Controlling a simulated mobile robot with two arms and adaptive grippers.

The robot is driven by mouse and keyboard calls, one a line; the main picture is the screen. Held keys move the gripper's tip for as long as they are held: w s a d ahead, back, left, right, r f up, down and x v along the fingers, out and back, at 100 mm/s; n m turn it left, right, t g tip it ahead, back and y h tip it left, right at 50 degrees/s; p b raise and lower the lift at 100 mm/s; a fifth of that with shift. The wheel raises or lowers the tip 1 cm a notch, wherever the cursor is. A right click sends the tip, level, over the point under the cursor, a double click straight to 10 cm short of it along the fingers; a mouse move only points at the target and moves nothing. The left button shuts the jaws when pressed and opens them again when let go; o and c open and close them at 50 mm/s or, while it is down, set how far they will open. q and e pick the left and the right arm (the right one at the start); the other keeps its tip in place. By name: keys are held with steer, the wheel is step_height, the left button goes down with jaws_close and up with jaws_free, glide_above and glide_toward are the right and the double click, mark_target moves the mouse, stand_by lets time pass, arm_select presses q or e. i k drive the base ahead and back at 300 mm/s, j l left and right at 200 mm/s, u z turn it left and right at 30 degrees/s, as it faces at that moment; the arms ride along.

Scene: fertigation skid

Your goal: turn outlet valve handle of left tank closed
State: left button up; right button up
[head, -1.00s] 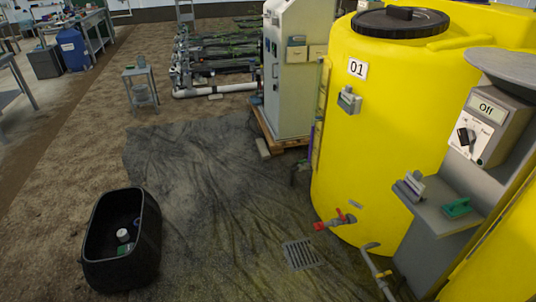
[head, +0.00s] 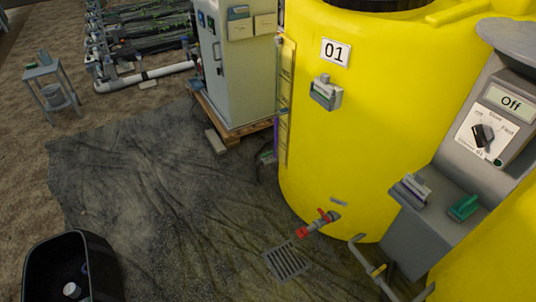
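The yellow tank (head: 370,120) with the label 01 stands right of the middle in the head view. Its outlet valve (head: 312,228) sticks out low on the tank's front left side, with a red handle (head: 325,215) on top and a red end at the left. The handle is small in the picture, and its exact angle to the pipe is hard to tell. Neither of my grippers shows in the head view.
A floor drain grate (head: 287,262) lies below the valve. A grey pipe (head: 372,268) runs to its right. A control box reading Off (head: 495,125) stands at the right above a shelf. A black tub (head: 68,250) is at lower left. Dark sheeting (head: 150,190) between is mostly clear.

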mark_target(267, 153)
steer(key=i+j+z, duration=0.1)
steer(key=z, duration=0.7)
steer(key=i+j+z, duration=0.25)
steer(key=j+z, duration=0.25)
steer(key=j, duration=0.2)
steer(key=i+j+z, duration=0.2)
steer(key=j, duration=0.25)
steer(key=j+z, duration=0.25)
steer(key=j, duration=0.15)
